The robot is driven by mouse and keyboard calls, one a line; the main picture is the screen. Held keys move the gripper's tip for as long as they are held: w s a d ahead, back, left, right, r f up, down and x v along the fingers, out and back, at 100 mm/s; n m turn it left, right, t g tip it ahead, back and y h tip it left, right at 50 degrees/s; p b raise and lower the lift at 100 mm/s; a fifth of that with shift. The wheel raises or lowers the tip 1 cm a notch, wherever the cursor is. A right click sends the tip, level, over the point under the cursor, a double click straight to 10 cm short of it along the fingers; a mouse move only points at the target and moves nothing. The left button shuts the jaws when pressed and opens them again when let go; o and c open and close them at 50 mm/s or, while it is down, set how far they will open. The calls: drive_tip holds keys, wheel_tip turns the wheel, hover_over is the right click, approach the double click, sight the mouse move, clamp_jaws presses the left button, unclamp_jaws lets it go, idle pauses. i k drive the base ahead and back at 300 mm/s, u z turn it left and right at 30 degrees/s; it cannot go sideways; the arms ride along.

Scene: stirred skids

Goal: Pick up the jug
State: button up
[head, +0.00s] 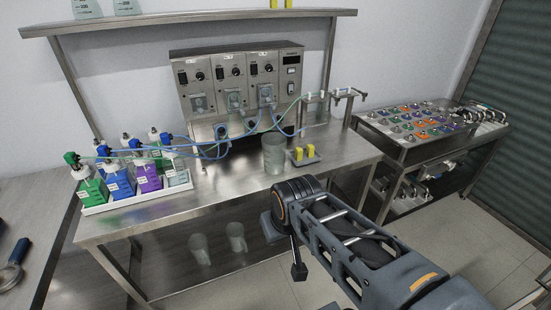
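A grey translucent jug-like vessel (273,153) stands upright on the steel table, left of a small tray with yellow blocks. Two more pale jug-like vessels, one on the left (200,250) and one on the right (236,237), stand on the table's lower shelf. I cannot tell which of them is the jug. My arm reaches in from the lower right. My gripper (286,245) is in front of the table's front edge, nearer to me than the vessel on top and apart from it. Its fingers are partly hidden, so their opening is unclear.
A white tray (135,201) of coloured bottles with tubes stands on the table's left. A pump unit (238,88) stands at the back. A small tray (305,159) holds yellow blocks. A cart (408,151) with coloured parts stands right. The table's front middle is clear.

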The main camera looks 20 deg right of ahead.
sight(274, 150)
drive_tip(key=z, duration=0.3)
drive_tip(key=i, duration=0.95)
drive_tip(key=u, duration=1.5)
